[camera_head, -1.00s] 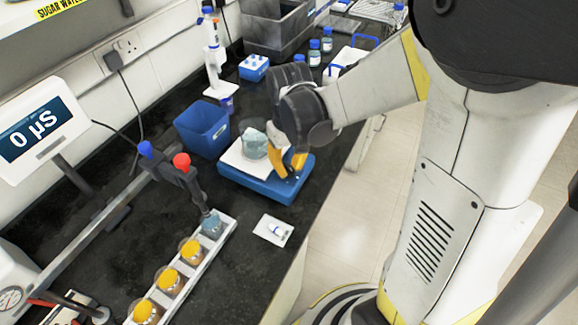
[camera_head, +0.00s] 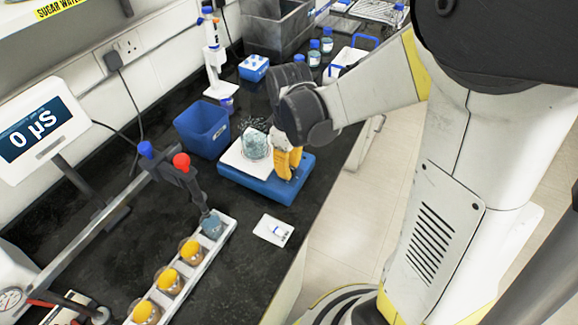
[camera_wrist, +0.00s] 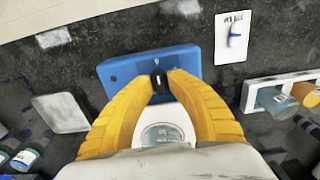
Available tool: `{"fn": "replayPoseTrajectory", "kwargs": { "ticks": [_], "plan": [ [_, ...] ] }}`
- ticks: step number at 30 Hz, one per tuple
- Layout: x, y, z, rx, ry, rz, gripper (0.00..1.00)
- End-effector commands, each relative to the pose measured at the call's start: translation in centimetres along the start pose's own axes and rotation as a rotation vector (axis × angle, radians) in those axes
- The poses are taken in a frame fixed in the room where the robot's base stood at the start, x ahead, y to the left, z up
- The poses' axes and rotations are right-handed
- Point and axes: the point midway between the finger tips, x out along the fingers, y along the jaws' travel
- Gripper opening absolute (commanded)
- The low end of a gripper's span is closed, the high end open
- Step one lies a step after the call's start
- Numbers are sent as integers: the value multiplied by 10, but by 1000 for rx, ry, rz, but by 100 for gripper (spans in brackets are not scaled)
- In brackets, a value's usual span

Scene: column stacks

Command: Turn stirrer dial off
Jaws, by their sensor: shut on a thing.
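The blue stirrer (camera_head: 236,181) with a white top plate stands on the black bench. A glass beaker of pale liquid (camera_head: 256,146) sits on its plate, with specks around its rim. The black stirrer dial (camera_wrist: 159,82) is on the stirrer's blue front panel, which shows in the wrist view (camera_wrist: 122,73). My gripper (camera_head: 285,173) reaches down over the front of the stirrer. In the wrist view its yellow fingers are shut on the dial, one tip on each side. The head view hides the dial behind the fingers. The beaker (camera_wrist: 162,135) shows between the fingers.
A blue bin (camera_head: 203,128) stands just behind the stirrer. A white rack with several flasks (camera_head: 197,262) is at the front left. Blue-capped bottles (camera_head: 314,53) stand farther back.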

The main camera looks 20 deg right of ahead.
Motion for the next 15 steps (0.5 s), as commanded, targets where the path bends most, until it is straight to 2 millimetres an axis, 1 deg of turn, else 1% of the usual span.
{"fn": "replayPoseTrajectory", "kwargs": {
  "ticks": [11, 12, 13, 15],
  "plan": [
    [1, -1, 1, -5, -1, -1, 0],
    [1, -1, 1, -5, -1, -1, 30],
    [1, -1, 1, -5, -1, -1, 36],
    [1, 0, 0, -4, -1, -1, 36]
  ]
}}
